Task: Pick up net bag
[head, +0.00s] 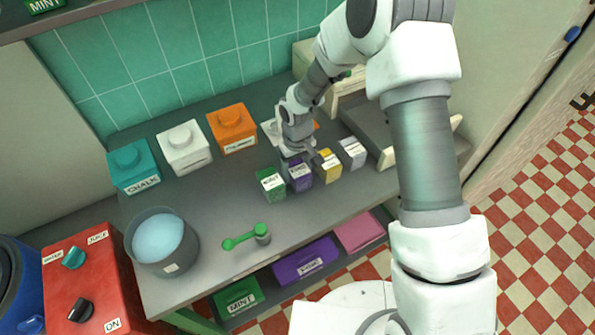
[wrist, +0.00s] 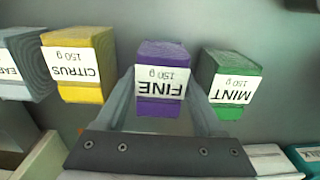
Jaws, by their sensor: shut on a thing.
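My gripper (head: 303,158) reaches down to the grey counter from above. In the head view the purple box (head: 299,176) stands upright in a row of small boxes, partly hidden by the gripper. Whether it touches the counter cannot be told. Nothing that looks like a net bag can be made out in either view.
A green MINT box (head: 271,184) and yellow CITRUS box (head: 329,166) flank it closely; a pale grey box (head: 352,153) stands beyond. Teal (head: 134,168), white (head: 184,148) and orange (head: 232,129) canisters stand behind.

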